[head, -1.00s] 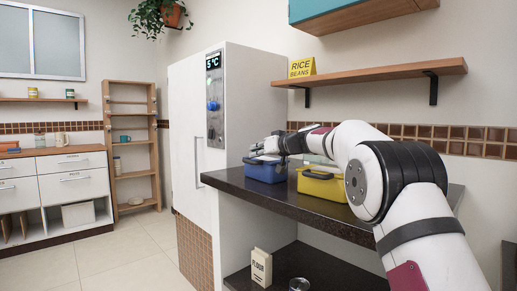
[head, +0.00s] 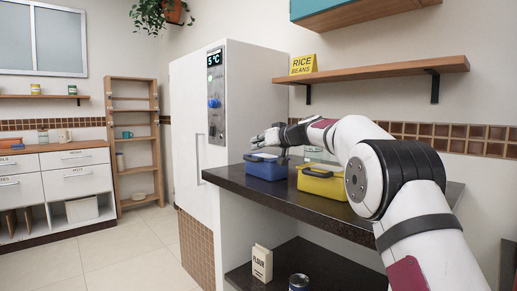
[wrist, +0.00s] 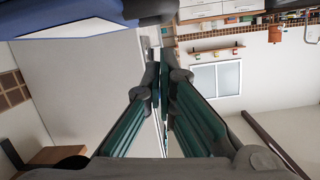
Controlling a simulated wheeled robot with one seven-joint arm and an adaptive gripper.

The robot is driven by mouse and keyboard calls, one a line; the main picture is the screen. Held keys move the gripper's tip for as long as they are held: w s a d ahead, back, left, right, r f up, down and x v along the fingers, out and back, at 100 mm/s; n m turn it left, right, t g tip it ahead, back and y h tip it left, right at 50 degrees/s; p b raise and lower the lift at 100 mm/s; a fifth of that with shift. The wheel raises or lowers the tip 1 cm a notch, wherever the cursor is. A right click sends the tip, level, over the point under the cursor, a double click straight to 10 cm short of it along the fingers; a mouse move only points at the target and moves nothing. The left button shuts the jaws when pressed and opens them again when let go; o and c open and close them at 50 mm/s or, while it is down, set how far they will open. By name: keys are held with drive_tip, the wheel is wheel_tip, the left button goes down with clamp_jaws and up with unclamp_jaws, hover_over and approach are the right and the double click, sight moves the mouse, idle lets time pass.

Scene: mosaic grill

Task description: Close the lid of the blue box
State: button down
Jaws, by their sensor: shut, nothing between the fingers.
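The blue box (head: 265,171) stands on the dark counter, left of the yellow box (head: 322,185). Its lid (head: 262,157) looks down across the top with a dark handle at the front; I cannot tell if it is fully shut. My gripper (head: 258,139) is just above the blue box, pointing left, with a small gap seeming to show below it. In the wrist view my gripper (wrist: 160,65) has its fingers together with nothing between them. Part of the blue box (wrist: 50,25) shows at the upper left there.
The dark counter (head: 235,182) is bare left of the blue box. A wooden shelf (head: 390,74) with a yellow rice and beans packet (head: 303,65) hangs above. A tall white fridge (head: 245,95) stands behind to the left. A flour packet (head: 262,263) and a can (head: 299,283) are below.

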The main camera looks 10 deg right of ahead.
drive_tip(key=r+b+v, duration=0.1)
drive_tip(key=v, duration=1)
drive_tip(key=s+a+f+g+h, duration=0.1)
drive_tip(key=s+a+f+g, duration=0.15)
drive_tip(key=s, duration=0.65)
drive_tip(key=s+a+f+g+h, duration=0.1)
drive_tip(key=s+f+g, duration=0.15)
drive_tip(key=s, duration=0.75)
drive_tip(key=s+a+f+g+h, duration=0.1)
drive_tip(key=s+a+f+g, duration=0.15)
drive_tip(key=s, duration=0.65)
drive_tip(key=s+d+f+m+g+h, duration=0.25)
drive_tip(key=s+f, duration=0.35)
drive_tip(key=s, duration=0.5)
drive_tip(key=s+d+f+m+g+h, duration=0.1)
drive_tip(key=s+d+f, duration=0.4)
drive_tip(key=s, duration=0.7)
drive_tip(key=s+d+f+m+g+h, duration=0.1)
drive_tip(key=s+d+f+m+h, duration=0.15)
drive_tip(key=s+f, duration=0.65)
wheel_tip(320, 180, up, 36)
drive_tip(key=s+d+n+t+p, duration=0.1)
drive_tip(key=s+t+p, duration=0.1)
drive_tip(key=p, duration=3)
drive_tip(key=shift+s+t, duration=0.4)
drive_tip(key=shift+t, duration=0.5)
